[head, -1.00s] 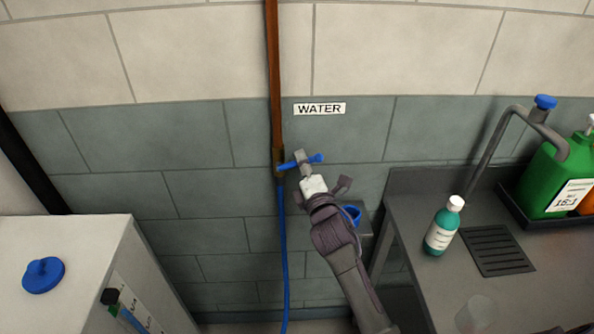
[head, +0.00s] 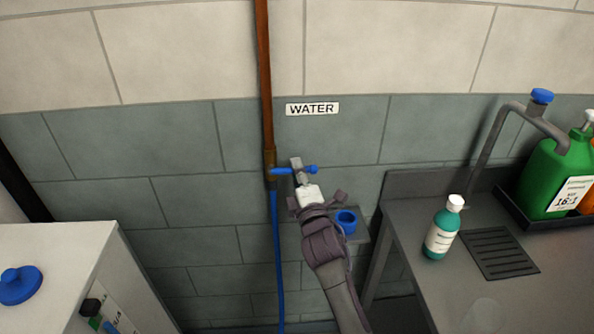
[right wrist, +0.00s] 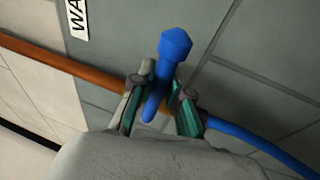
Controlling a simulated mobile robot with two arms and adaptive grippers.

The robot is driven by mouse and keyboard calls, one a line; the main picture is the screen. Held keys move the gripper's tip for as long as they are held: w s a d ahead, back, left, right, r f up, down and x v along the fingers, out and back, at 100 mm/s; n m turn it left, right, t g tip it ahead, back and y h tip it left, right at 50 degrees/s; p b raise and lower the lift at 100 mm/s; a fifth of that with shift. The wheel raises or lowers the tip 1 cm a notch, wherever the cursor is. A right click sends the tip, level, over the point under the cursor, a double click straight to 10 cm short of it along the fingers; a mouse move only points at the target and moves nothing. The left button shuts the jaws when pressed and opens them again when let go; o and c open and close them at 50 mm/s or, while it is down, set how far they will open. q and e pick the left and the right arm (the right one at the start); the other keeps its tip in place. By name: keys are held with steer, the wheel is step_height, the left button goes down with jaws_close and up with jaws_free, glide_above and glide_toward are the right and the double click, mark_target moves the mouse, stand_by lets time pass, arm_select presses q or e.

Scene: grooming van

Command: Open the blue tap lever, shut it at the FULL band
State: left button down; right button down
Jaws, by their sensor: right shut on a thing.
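The blue tap lever (head: 311,169) sits on the brass tap at the copper pipe, under the WATER label (head: 312,108). It sticks out to the right, about level in the head view. My right gripper (head: 299,172) is shut on the lever. In the right wrist view the lever (right wrist: 174,48) stands between the two fingers of the gripper (right wrist: 163,100). A blue hose (head: 278,250) runs down from the tap. The white tank (head: 75,240) at left has a blue cap and side markings, cut off by the frame; no FULL band is readable. My left gripper is not in view.
A blue cup-like holder (head: 347,221) is just right of my right arm. The grey counter (head: 410,290) at right bears a teal bottle (head: 442,230), a drain grille (head: 499,252) and a green jug (head: 553,180). The wall around the tap is clear.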

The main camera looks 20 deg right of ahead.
steer(key=c, duration=1.1)
jaws_free()
steer(key=shift+f, duration=0.1)
steer(key=v, duration=1.2)
